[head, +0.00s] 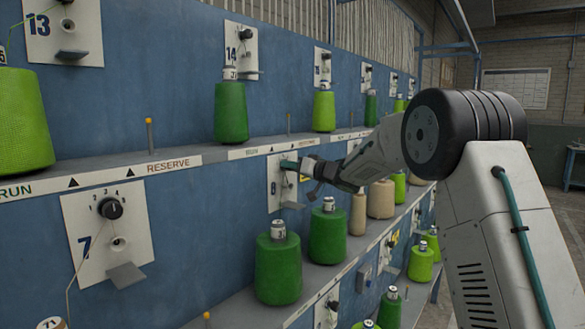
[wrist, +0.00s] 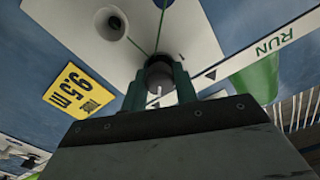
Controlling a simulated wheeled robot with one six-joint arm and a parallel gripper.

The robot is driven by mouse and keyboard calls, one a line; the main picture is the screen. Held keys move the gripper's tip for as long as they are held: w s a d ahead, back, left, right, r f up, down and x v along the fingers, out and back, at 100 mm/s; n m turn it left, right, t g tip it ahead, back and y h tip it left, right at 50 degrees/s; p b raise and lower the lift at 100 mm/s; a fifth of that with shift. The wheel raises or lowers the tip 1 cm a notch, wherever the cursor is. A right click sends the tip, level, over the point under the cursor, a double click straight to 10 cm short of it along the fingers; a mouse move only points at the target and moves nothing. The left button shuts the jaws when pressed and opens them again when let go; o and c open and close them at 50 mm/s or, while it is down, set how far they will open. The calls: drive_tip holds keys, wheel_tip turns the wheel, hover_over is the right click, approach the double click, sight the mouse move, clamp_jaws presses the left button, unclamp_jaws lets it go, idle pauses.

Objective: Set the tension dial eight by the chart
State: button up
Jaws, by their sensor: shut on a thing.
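My gripper (head: 292,165) reaches to a white plate (head: 273,188) on the blue panel, right of the plate marked 7. In the wrist view my gripper (wrist: 160,82) is shut on a round black dial knob (wrist: 159,66), one green finger on each side. A small pale mark shows on the knob. The dial's numbers and the plate's number cannot be read. The plate also shows in the wrist view (wrist: 70,14), with a round eyelet (wrist: 113,23) and green thread. A framed sheet (head: 515,89) hangs on the far wall; its writing is too small to read.
Dial plate 7 (head: 108,230) is at the left. Green cones (head: 278,270) and (head: 327,235) stand on the lower shelf below my gripper, and tan cones (head: 380,200) farther right. Other cones (head: 231,113) stand on the upper shelf.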

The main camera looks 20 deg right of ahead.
idle(0.4)
drive_tip(key=o, duration=1)
drive_tip(key=v, duration=0.7)
drive_tip(key=shift+s+d, duration=0.25)
drive_tip(key=shift+s, duration=0.05)
